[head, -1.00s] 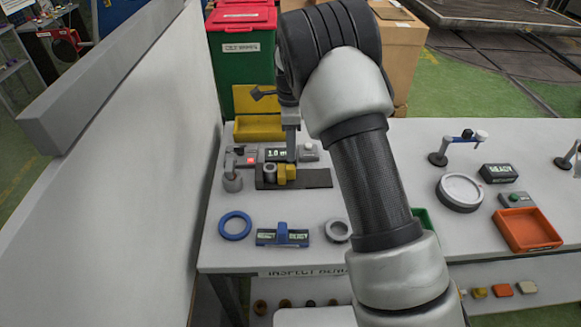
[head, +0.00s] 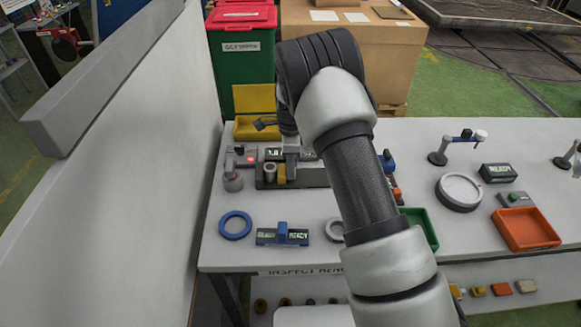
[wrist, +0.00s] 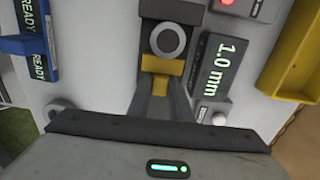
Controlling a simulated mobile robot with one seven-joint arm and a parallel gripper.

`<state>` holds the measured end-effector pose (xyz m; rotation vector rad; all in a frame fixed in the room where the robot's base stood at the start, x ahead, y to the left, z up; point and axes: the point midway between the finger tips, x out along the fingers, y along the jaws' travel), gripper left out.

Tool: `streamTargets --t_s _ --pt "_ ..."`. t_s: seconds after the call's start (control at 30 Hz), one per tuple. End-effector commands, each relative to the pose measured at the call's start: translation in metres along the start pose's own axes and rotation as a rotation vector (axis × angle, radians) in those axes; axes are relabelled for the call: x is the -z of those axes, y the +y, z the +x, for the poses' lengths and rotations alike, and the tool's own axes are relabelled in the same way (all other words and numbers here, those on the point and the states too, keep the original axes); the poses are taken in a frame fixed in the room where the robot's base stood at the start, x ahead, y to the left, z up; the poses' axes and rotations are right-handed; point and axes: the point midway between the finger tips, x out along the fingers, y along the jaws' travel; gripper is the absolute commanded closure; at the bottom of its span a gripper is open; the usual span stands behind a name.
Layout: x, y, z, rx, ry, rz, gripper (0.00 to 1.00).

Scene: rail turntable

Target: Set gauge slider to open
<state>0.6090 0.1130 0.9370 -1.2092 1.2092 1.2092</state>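The gauge slider is a yellow block (wrist: 163,65) with a narrower yellow tab, on a dark rail beside a grey round post (wrist: 167,40). In the head view the yellow block (head: 281,173) is partly hidden by my gripper (head: 291,153). In the wrist view my gripper's two grey fingers (wrist: 163,88) reach down on either side of the yellow tab. I cannot tell whether they press on it. The block sits close against the post. A dark display (wrist: 212,75) beside the rail reads "1.0 mm".
A yellow bin (wrist: 297,55) stands behind the display. A red-lit button (wrist: 228,4) is near the post. A blue slider fixture with READY signs (head: 282,235) and a blue ring (head: 235,225) lie in front. A grey wall (head: 130,150) bounds the left side.

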Motion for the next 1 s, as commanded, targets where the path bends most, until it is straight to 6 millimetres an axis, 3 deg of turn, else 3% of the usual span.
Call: streamTargets --t_s 0.1,0.33,0.7,1.0 --pt "0.0 0.0 0.0 0.0 0.0 0.0 1.0" --pt "0.005 0.0 0.0 0.0 0.0 0.002 1.0" --pt "0.077 -0.001 0.0 0.002 -0.001 0.004 1.0" --pt "0.087 0.0 -0.001 0.001 0.002 0.001 1.0"
